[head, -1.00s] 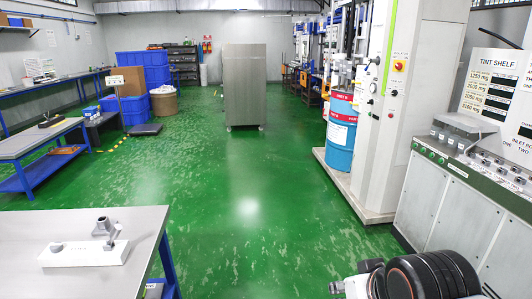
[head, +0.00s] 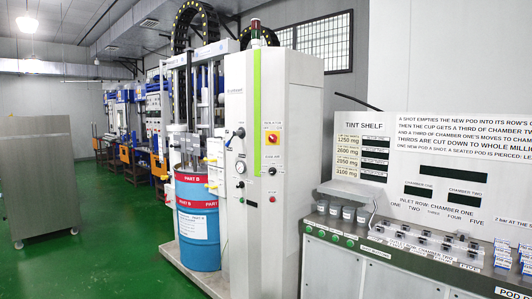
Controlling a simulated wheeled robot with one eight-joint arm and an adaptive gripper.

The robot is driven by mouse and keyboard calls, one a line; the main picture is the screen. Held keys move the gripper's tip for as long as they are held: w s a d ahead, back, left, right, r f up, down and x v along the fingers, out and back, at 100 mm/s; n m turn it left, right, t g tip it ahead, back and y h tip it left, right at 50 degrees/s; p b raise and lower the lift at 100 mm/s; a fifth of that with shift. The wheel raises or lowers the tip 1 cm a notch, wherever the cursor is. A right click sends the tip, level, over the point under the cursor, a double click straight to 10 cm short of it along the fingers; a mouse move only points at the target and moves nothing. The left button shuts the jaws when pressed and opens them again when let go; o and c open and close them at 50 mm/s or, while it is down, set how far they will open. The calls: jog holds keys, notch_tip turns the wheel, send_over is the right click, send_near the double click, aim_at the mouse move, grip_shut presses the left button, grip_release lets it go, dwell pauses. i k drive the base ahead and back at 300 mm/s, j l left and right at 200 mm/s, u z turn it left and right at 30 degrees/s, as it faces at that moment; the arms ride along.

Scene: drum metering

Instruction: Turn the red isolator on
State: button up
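The red isolator (head: 272,138) is a small red knob on a yellow plate, on the front of the tall pale cabinet (head: 302,190) in the middle of the head view. Its handle angle is too small to read. A label strip sits just above it. My gripper is not in view, so whether it is open or shut does not show.
A blue, white and red drum (head: 197,225) stands left of the cabinet on a low pale plinth (head: 180,262). A counter (head: 390,272) fills the right.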

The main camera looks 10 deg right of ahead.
aim_at(273, 138)
jog(key=i+j+z, duration=0.2)
jog(key=i+j, duration=0.35)
jog(key=j, duration=0.15)
jog(key=i+j+u, duration=0.1)
jog(key=i+j, duration=0.15)
jog(key=i, duration=0.2)
jog(key=i+j+u, duration=0.1)
jog(key=i+j, duration=0.15)
jog(key=i, duration=0.25)
